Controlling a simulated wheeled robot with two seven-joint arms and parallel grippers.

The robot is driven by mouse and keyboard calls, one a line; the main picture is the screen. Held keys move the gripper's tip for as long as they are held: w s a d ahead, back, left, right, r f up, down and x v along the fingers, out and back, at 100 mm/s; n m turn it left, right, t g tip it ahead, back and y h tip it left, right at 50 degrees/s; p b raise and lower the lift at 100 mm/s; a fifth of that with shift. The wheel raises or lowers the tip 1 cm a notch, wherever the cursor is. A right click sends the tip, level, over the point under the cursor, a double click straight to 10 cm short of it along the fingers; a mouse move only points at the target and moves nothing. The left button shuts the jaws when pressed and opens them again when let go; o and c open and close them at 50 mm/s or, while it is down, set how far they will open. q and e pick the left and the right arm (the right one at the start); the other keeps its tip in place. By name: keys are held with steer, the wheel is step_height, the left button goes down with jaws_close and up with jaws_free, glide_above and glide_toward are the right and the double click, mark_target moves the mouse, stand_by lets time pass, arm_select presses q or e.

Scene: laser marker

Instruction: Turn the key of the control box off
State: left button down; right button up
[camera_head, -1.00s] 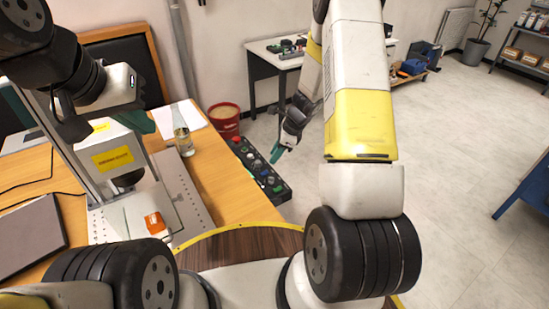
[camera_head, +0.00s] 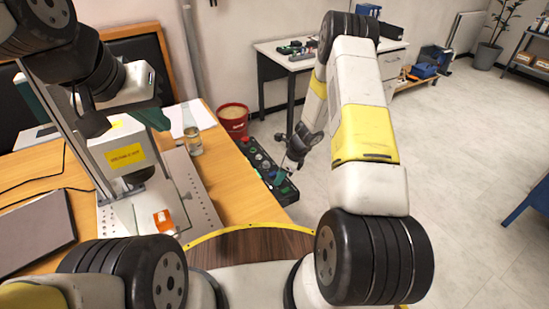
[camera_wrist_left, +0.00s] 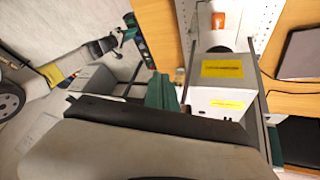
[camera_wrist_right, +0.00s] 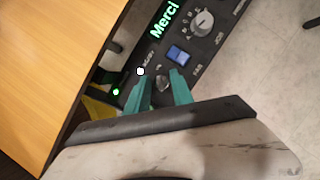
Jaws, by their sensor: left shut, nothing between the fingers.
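The black control box (camera_head: 262,166) stands at the right edge of the wooden desk in the head view. The right wrist view shows its panel (camera_wrist_right: 226,40) with a green display, a grey knob, a blue switch and small lit lamps. A small metallic part, apparently the key (camera_wrist_right: 162,82), lies between my right fingertips. My right gripper (camera_wrist_right: 160,78) is open, with a teal finger on each side of that part; contact cannot be told. It is over the panel's near half in the head view (camera_head: 282,176). My left gripper (camera_head: 152,118) is shut and empty beside the laser marker.
The laser marker (camera_head: 124,154) with a yellow label stands on the desk (camera_head: 228,194). A red bucket (camera_head: 233,121) stands behind the control box.

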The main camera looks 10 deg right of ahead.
jaws_close()
steer(key=shift+n, duration=0.3)
steer(key=n+g, duration=0.1)
steer(key=n, duration=0.2)
steer(key=n+g, duration=0.1)
steer(key=n, duration=0.2)
steer(key=shift+w+g, duration=0.15)
steer(key=shift+g, duration=0.15)
steer(key=n+g, duration=0.1)
steer(key=n, duration=0.2)
steer(key=n+g, duration=0.1)
steer(key=n, duration=0.1)
steer(key=shift+n+h, duration=0.4)
steer(key=n, duration=0.2)
steer(key=n+g+h, duration=0.1)
steer(key=n, duration=0.2)
steer(key=shift+h, duration=0.3)
steer(key=shift+w+n, duration=0.1)
steer(key=shift+n, duration=0.3)
jaws_free()
steer(key=shift+a, duration=0.1)
